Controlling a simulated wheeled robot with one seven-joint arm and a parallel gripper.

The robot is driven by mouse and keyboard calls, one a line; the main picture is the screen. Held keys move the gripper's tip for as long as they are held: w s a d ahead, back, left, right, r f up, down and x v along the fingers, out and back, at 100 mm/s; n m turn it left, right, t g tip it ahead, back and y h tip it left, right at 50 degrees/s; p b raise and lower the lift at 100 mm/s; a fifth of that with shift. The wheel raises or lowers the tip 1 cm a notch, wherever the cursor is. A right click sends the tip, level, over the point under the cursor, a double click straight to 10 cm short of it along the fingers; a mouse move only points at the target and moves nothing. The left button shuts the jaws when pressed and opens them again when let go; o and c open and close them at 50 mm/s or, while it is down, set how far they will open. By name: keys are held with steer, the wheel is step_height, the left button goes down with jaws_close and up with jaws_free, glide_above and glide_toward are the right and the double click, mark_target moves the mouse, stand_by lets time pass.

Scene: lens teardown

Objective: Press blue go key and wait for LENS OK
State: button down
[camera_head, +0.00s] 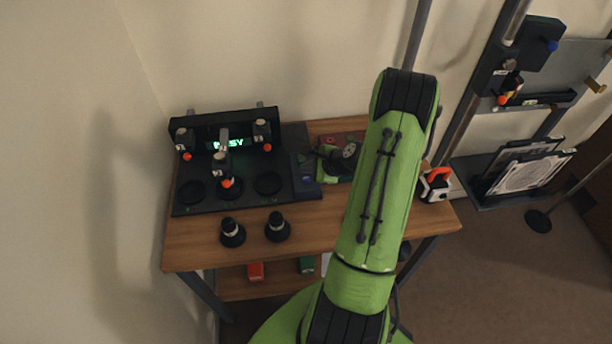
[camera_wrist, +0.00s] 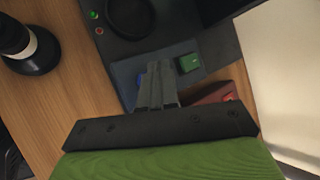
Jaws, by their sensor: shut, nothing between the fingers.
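The dark console (camera_head: 185,208) stands on the wooden bench. Its green lit display (camera_head: 232,142) is partly covered by a red-tipped clamp, and the letters I can read end in "SY", which fits BUSY. In the wrist view my gripper (camera_wrist: 159,68) is shut and empty, its fingers over the key panel at the console's side. The blue go key (camera_wrist: 140,80) shows only as a sliver beside the fingers, the rest hidden behind them. I cannot tell if the fingers touch it. A green key (camera_wrist: 189,63) lies just right of the fingers.
Two black lens barrels (camera_head: 232,232) (camera_head: 277,227) stand on the bench in front of the console. Several red-tipped clamps stand over the console. A dark red item (camera_wrist: 216,93) lies beside the panel. An orange-and-white device (camera_head: 436,184) sits at the bench's right end.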

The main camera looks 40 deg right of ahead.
mark_target(308, 180)
steer(key=shift+r+p, duration=1.3)
steer(key=shift+r, duration=0.7)
steer(key=shift+f, duration=0.1)
steer(key=a+r+n+g, duration=0.3)
steer(key=a+r+n, duration=1)
steer(key=a+r, duration=0.25)
steer(key=s+a+r+n, duration=0.2)
steer(key=s+a+n, duration=0.1)
steer(key=s, duration=0.3)
steer(key=s+a+r+n, duration=0.3)
steer(key=s+a+n, duration=0.1)
steer(key=s+n, duration=0.1)
steer(key=s+a+r+n+h, duration=0.1)
steer(key=s+a+r+n, duration=0.2)
steer(key=s, duration=0.5)
steer(key=shift+a+n+g, duration=0.3)
steer(key=shift+n, duration=0.5)
